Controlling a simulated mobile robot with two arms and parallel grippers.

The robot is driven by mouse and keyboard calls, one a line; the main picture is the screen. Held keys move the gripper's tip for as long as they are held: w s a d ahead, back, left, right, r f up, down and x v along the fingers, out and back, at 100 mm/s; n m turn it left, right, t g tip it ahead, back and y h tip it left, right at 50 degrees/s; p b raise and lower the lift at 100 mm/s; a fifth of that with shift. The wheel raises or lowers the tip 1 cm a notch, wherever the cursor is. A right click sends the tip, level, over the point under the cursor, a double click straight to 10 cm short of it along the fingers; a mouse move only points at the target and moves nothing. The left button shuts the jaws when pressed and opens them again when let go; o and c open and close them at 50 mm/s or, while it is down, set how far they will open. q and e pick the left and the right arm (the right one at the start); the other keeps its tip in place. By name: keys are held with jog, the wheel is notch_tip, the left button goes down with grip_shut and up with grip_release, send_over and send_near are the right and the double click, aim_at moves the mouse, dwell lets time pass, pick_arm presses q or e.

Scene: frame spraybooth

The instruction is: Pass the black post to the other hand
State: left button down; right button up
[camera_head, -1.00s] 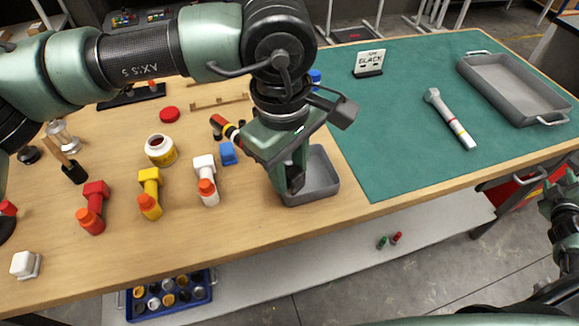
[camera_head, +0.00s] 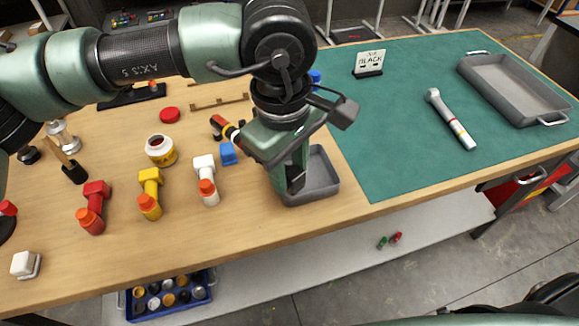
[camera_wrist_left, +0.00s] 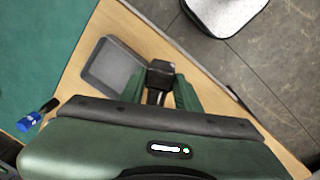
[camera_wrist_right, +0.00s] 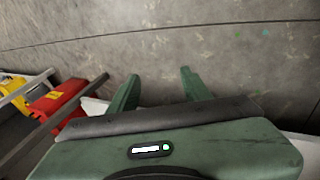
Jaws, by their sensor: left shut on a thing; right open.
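The black post (camera_wrist_left: 160,70) is between the fingers of my left gripper (camera_wrist_left: 165,88) in the left wrist view. In the head view my left gripper (camera_head: 288,178) points down over the left part of a small grey tray (camera_head: 322,190), and only a dark bit of the post (camera_head: 297,181) shows. My right gripper (camera_wrist_right: 160,88) is open and empty above the bare grey floor in the right wrist view. In the head view only part of my right arm shows at the bottom right corner, without its gripper.
Red, yellow and white pieces with orange ends (camera_head: 150,195) stand left of the tray, near an open yellow jar (camera_head: 160,150). The mat's front is clear.

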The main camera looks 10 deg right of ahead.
jog(key=s+a+f+y, duration=0.1)
jog(key=s+a+f, duration=0.1)
jog(key=a, duration=0.8)
jog(key=s+a+f+n+g+y, duration=0.1)
jog(key=s+a+f+y, duration=0.1)
jog(key=a, duration=0.8)
jog(key=s+a+f+y, duration=0.2)
jog(key=s+a+f, duration=0.1)
jog(key=a, duration=0.7)
jog(key=shift+a, duration=0.25)
jog(key=shift+s+f, duration=0.15)
